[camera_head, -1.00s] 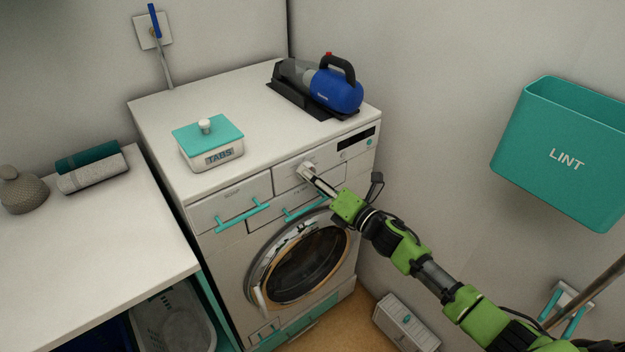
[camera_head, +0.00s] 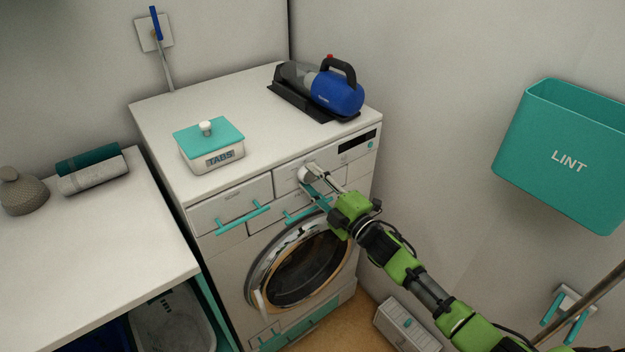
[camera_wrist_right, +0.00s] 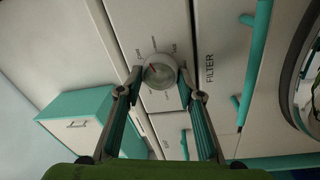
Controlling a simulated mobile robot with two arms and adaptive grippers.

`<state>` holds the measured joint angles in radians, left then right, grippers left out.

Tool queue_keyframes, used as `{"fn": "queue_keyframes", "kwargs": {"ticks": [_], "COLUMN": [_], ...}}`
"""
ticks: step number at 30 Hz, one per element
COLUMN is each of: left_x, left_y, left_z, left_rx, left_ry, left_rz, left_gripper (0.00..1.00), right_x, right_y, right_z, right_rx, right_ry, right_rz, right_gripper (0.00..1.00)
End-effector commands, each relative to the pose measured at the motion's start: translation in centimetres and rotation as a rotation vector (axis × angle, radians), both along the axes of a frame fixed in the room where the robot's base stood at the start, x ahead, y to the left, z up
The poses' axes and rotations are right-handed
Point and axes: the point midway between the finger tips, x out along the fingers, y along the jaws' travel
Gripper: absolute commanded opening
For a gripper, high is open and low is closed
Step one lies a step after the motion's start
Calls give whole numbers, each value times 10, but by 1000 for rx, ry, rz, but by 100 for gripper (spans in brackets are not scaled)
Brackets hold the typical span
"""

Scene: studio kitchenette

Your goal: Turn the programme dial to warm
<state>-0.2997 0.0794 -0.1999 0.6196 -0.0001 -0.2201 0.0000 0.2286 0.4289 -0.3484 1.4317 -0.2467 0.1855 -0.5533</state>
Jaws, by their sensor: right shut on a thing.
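The programme dial (camera_head: 307,173) is a round pale knob on the upper front panel of the white washing machine (camera_head: 205,222). My right gripper (camera_head: 316,180) reaches the dial from the lower right. In the wrist view its two fingers (camera_wrist_right: 160,88) stand on either side of the dial and are shut on it. My left gripper is not in view.
A tub marked TABS (camera_head: 212,155) and a blue hand vacuum (camera_head: 338,92) stand on the machine. Teal drawer handles (camera_head: 243,216) stick out below the panel. A teal LINT bin (camera_head: 560,160) hangs on the right wall.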

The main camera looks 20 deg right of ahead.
Motion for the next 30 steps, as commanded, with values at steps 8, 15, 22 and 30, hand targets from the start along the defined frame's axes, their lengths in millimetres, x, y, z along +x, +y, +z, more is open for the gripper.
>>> {"fn": "queue_keyframes", "kwargs": {"ticks": [8, 15, 22, 30], "left_x": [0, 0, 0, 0], "left_y": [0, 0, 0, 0], "left_z": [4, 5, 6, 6], "left_rx": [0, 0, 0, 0], "left_ry": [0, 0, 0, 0], "left_rz": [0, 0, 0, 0], "left_gripper": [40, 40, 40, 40], "right_x": [0, 0, 0, 0], "right_y": [0, 0, 0, 0], "right_z": [1, 0, 0, 0], "right_rx": [171, 251, 275, 276], "right_ry": [63, 93, 102, 102], "right_rz": [-1, -2, -1, -1], "right_gripper": [13, 13, 13, 13]}}
